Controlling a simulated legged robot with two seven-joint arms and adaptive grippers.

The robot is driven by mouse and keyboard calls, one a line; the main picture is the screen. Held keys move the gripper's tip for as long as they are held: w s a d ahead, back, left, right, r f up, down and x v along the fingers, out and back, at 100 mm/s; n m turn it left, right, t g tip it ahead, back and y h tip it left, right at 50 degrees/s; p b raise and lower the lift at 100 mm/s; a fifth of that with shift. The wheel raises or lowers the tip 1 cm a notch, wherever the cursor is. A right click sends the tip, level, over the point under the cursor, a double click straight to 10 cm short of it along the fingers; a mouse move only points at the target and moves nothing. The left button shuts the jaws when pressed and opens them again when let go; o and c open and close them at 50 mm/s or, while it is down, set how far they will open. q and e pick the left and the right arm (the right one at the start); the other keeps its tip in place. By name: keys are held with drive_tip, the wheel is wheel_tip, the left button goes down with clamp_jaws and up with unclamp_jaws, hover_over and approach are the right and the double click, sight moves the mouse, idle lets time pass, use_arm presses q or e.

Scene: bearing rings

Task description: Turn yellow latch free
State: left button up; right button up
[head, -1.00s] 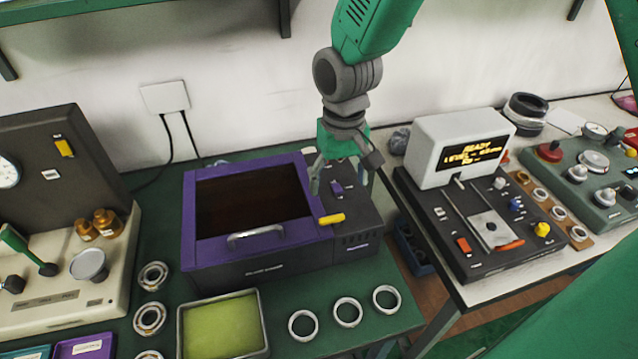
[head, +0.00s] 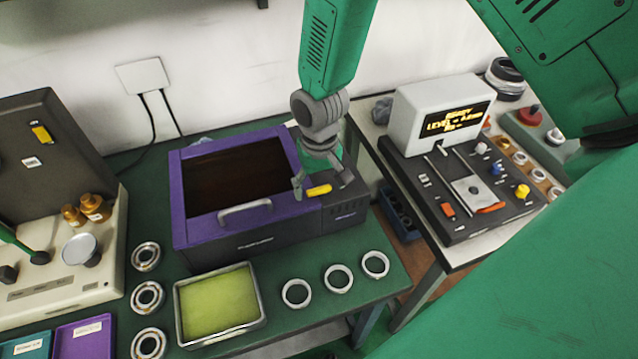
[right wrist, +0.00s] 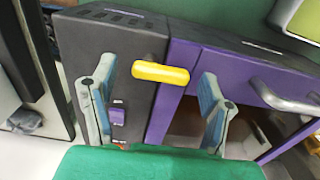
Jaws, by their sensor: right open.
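The yellow latch (head: 319,190) is a short rounded bar on the front right corner of the purple-framed box (head: 181,208). It lies across the seam between the purple lid frame and the dark side panel. It also shows in the right wrist view (right wrist: 160,73), just ahead of my fingers. My right gripper (head: 323,185) is over the latch, and in the right wrist view (right wrist: 155,92) its two fingers are spread, one on either side of the latch, with nothing held. I cannot tell whether a finger touches it. My left gripper is not in view.
The lid handle (head: 245,211) is on the box front. A purple switch (right wrist: 117,116) is on the side panel. A green-filled tray (head: 262,310) and several rings (head: 296,293) lie in front. A grey display machine (head: 402,128) stands on the right bench.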

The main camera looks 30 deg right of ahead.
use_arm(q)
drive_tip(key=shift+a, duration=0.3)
use_arm(e)
drive_tip(key=shift+a+f, duration=0.1)
drive_tip(key=shift+a, duration=0.15)
drive_tip(key=shift+d, duration=0.2)
drive_tip(key=c, duration=1.2)
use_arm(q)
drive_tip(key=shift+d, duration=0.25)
use_arm(e)
drive_tip(key=shift+o, duration=0.2)
drive_tip(key=shift+d, duration=0.1)
